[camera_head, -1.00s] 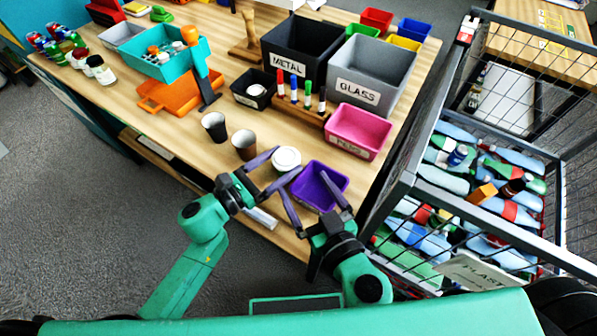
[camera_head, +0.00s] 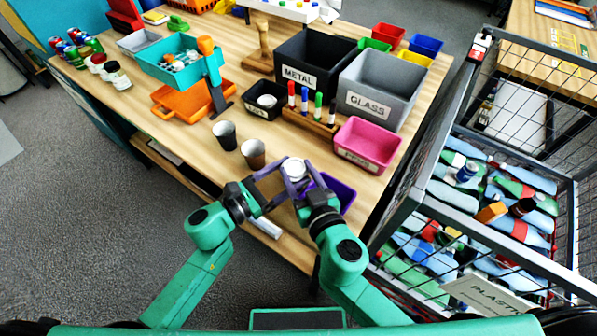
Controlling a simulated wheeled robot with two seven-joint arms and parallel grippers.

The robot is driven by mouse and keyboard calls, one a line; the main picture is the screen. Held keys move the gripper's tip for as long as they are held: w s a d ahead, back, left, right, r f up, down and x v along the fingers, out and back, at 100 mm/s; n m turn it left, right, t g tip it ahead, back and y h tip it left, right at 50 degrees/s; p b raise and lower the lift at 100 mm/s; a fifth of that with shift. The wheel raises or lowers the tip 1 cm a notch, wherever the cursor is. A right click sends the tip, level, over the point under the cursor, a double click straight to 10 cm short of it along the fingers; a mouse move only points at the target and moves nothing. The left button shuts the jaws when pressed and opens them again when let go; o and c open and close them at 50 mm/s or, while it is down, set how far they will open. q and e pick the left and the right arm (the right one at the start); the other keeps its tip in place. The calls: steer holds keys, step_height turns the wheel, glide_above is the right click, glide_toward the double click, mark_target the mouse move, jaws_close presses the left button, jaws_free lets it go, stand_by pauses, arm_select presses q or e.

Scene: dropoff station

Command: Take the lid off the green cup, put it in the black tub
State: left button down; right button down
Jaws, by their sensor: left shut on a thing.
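A cup with a round white lid (camera_head: 294,168) stands near the table's front edge, between my two grippers. Its body is mostly hidden by the fingers, so I cannot make out its green colour. My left gripper (camera_head: 281,182) is shut on this cup from the left. My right gripper (camera_head: 297,180) has its fingertips right at the lid; whether they are closed on it I cannot tell. The small black tub (camera_head: 249,108) stands farther back, left of the marker rack, with a white round thing (camera_head: 267,100) in it.
A purple tub (camera_head: 341,190) is partly hidden behind my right gripper. A pink tub (camera_head: 366,145) and the marker rack (camera_head: 309,122) stand behind. A wire cage (camera_head: 420,190) borders the right.

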arm_select(q)
steer(key=shift+r, duration=0.25)
arm_select(e)
steer(key=shift+s+f, duration=0.2)
steer(key=shift+f, duration=0.3)
stand_by(0.6)
steer(key=shift+r, duration=0.1)
arm_select(q)
steer(key=shift+w, duration=0.1)
arm_select(e)
steer(key=shift+w+r, duration=0.15)
steer(key=shift+r, duration=0.7)
arm_select(q)
steer(key=shift+f, duration=0.15)
arm_select(e)
steer(key=shift+r, duration=0.3)
steer(key=shift+r, duration=0.15)
arm_select(q)
steer(key=shift+f, duration=0.1)
arm_select(e)
steer(key=shift+r+n+g+y, duration=0.35)
steer(key=shift+n+g+y, duration=0.25)
steer(key=shift+y, duration=0.4)
